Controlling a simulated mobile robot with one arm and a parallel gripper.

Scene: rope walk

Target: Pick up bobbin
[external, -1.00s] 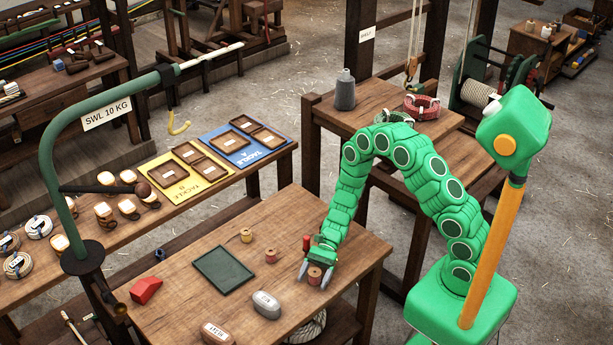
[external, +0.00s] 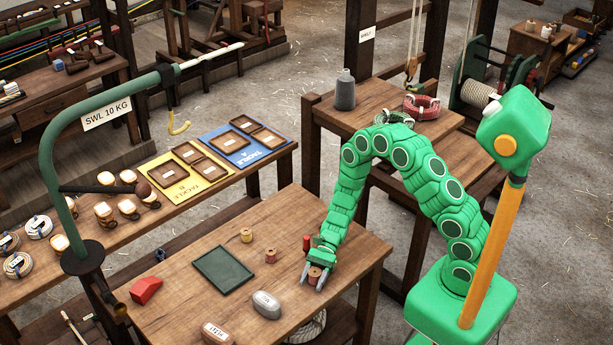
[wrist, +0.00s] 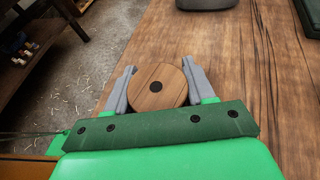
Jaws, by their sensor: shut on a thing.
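A bobbin (external: 315,274) with a wooden end and reddish thread stands near the right front part of the wooden table. My gripper (external: 315,277) is around it, with grey fingers closed on both sides. In the wrist view the bobbin's round wooden end (wrist: 158,86) with a dark centre hole lies between my gripper's fingers (wrist: 156,84). I cannot tell whether the bobbin is clear of the tabletop. Another reddish bobbin (external: 270,256) and a yellow one (external: 246,235) stand to the left. A red upright piece (external: 306,242) shows beside my wrist.
A dark green tray (external: 224,269) lies left of the bobbins. A grey labelled block (external: 266,304), a pale brown labelled block (external: 216,333) and a red wedge (external: 145,290) rest on the table. A green hook post (external: 47,170) stands at left.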

